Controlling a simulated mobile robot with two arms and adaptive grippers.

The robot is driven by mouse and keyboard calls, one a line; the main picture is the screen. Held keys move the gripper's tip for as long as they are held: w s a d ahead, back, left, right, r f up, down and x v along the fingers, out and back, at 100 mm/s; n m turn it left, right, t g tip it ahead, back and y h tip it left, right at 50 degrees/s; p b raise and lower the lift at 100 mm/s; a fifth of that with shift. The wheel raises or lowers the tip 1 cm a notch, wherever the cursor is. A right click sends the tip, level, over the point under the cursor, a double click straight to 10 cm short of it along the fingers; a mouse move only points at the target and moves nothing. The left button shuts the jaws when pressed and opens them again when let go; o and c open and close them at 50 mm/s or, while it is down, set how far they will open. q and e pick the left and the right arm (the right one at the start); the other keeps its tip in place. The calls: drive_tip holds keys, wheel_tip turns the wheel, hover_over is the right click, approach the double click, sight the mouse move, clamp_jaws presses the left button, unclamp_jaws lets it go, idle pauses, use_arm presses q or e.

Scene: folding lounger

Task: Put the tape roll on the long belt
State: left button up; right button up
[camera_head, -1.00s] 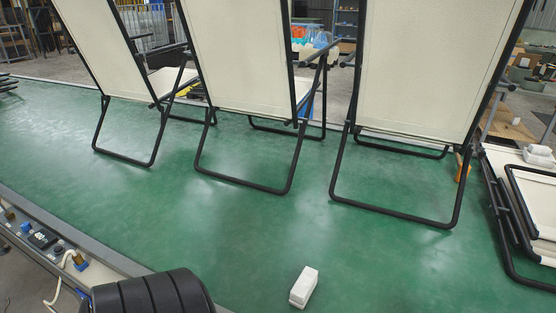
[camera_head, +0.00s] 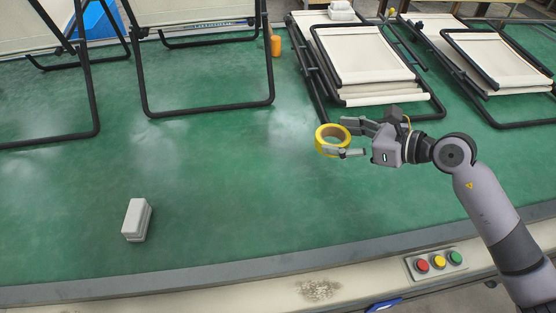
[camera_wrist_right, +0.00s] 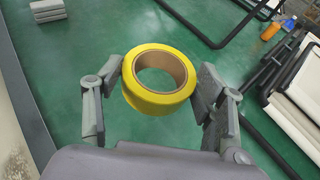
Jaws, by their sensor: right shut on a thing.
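The yellow tape roll (camera_head: 327,148) has a brown cardboard core and is in the jaws of my right gripper (camera_head: 343,137), above the green long belt (camera_head: 225,200). In the right wrist view the roll (camera_wrist_right: 158,103) sits between the two grey fingers of the right gripper (camera_wrist_right: 160,78), with its open hole facing the camera. Green belt surface shows beyond the roll. How far the roll is above the belt is hard to tell. My left gripper is not in view.
A white block (camera_head: 136,219) lies on the belt at left. Folded loungers (camera_head: 365,55) lie at the back right; unfolded ones (camera_head: 190,10) stand at the back left. An orange cylinder (camera_head: 276,46) stands between. A button panel (camera_head: 437,262) is at the front edge. The middle is clear.

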hover_over(328, 197)
wheel_tip(328, 197, down, 15)
drive_tip(key=shift+a, duration=0.1)
drive_tip(key=shift+f+b, duration=0.3)
drive_tip(key=shift+f, duration=2.1)
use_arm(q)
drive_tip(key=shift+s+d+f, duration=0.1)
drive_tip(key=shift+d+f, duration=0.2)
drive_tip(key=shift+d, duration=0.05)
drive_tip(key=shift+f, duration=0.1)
use_arm(e)
drive_tip(key=shift+f, duration=0.25)
drive_tip(key=o, duration=1.1)
drive_tip(key=shift+r, duration=0.1)
drive_tip(key=shift+o, duration=0.2)
